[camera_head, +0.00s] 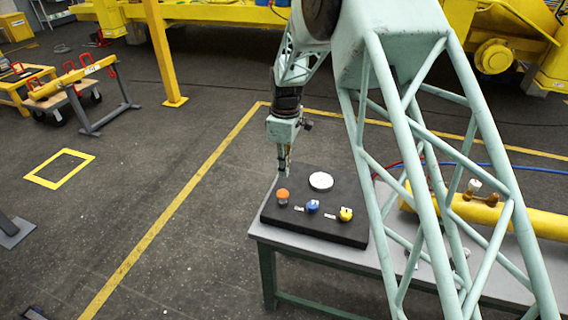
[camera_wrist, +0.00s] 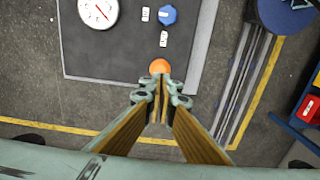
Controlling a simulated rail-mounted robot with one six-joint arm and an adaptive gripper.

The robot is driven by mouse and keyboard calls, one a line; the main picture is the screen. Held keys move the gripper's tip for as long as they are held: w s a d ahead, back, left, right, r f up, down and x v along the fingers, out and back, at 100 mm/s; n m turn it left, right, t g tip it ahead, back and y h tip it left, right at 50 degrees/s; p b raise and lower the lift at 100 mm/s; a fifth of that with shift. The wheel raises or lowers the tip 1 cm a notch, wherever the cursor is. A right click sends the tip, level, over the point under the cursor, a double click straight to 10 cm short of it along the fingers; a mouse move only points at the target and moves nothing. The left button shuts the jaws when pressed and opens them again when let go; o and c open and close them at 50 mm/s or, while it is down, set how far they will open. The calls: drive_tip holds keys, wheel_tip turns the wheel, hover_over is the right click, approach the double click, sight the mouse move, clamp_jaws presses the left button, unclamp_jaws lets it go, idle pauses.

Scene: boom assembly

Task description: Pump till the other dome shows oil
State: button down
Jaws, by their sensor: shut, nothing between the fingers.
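My gripper (camera_head: 284,172) points down over the back left part of a black panel (camera_head: 333,229) on a grey table. Its fingers are shut and empty. The orange button (camera_head: 282,195) is just below and in front of the fingertips; in the wrist view the orange button (camera_wrist: 160,66) shows right beyond the fingertips (camera_wrist: 160,88). I cannot tell whether they touch. A blue knob (camera_head: 312,206) and a yellow knob (camera_head: 345,214) sit to its right, with small white labels. A white round gauge (camera_head: 321,181) lies behind; its red needle shows in the wrist view (camera_wrist: 98,11). No dome's oil can be made out.
A yellow cylinder (camera_head: 540,222) lies on the table's right, with small white and brown fittings (camera_head: 475,186) partly behind my arm. Red and blue hoses run behind. Yellow floor lines and a yellow post (camera_head: 162,50) stand clear of the table.

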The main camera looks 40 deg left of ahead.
sight(283, 192)
drive_tip(key=shift+a+f, duration=0.1)
drive_tip(key=shift+f, duration=4.1)
drive_tip(key=shift+f+b, duration=0.55)
drive_tip(key=shift+f, duration=0.85)
wheel_tip(283, 192, up, 14)
drive_tip(key=shift+p, duration=0.3)
drive_tip(key=shift+r, duration=0.1)
